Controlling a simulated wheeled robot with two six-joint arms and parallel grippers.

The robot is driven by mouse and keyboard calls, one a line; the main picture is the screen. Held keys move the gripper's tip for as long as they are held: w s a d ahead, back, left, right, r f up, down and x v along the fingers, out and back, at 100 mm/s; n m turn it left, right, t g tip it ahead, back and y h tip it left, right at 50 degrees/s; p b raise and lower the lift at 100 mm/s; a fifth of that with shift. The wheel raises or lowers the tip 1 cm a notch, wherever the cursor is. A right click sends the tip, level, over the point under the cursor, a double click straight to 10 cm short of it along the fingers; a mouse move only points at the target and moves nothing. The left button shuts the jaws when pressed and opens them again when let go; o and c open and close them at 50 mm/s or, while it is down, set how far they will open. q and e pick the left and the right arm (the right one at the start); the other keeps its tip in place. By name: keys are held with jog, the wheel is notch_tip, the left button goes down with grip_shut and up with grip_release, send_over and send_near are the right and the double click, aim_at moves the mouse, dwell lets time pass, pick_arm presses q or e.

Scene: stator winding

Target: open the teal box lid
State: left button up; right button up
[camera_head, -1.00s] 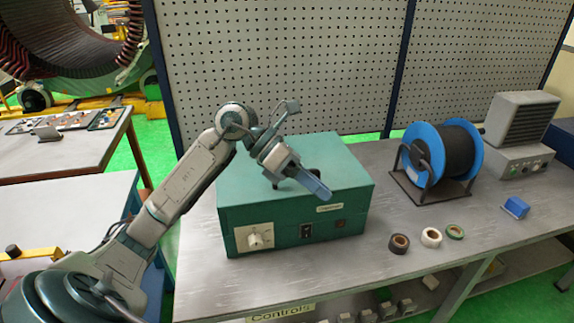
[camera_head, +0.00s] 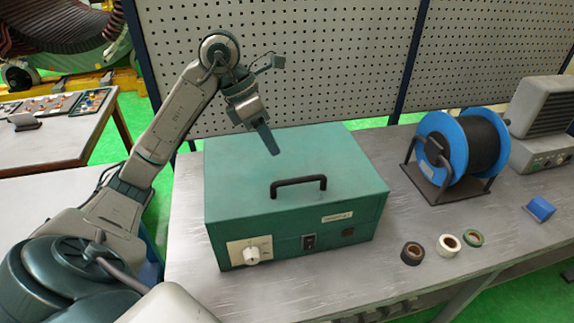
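The teal box (camera_head: 280,190) stands on the grey workbench with its lid shut. A black handle (camera_head: 298,184) sits on the lid toward the front. The box front has a dial plate, a black switch and a small label. My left gripper (camera_head: 268,142) is above the back part of the lid, behind the handle and apart from it. Its fingers are seen edge-on, so I cannot tell whether it is open or shut, and nothing shows in it. My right gripper is not in view.
A blue cable reel (camera_head: 447,150) stands on the workbench (camera_head: 400,270) right of the box. Several tape rolls (camera_head: 448,244) and a small blue block (camera_head: 540,209) lie in front of it. A grey machine (camera_head: 543,115) is at far right. A pegboard (camera_head: 290,60) rises behind.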

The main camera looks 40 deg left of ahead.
pick_arm(q)
send_over(286, 192)
notch_tip(286, 192, down, 8)
jog(key=shift+r+b, duration=0.1)
jog(key=shift+b, duration=0.25)
jog(key=shift+d+f, duration=0.3)
grip_shut()
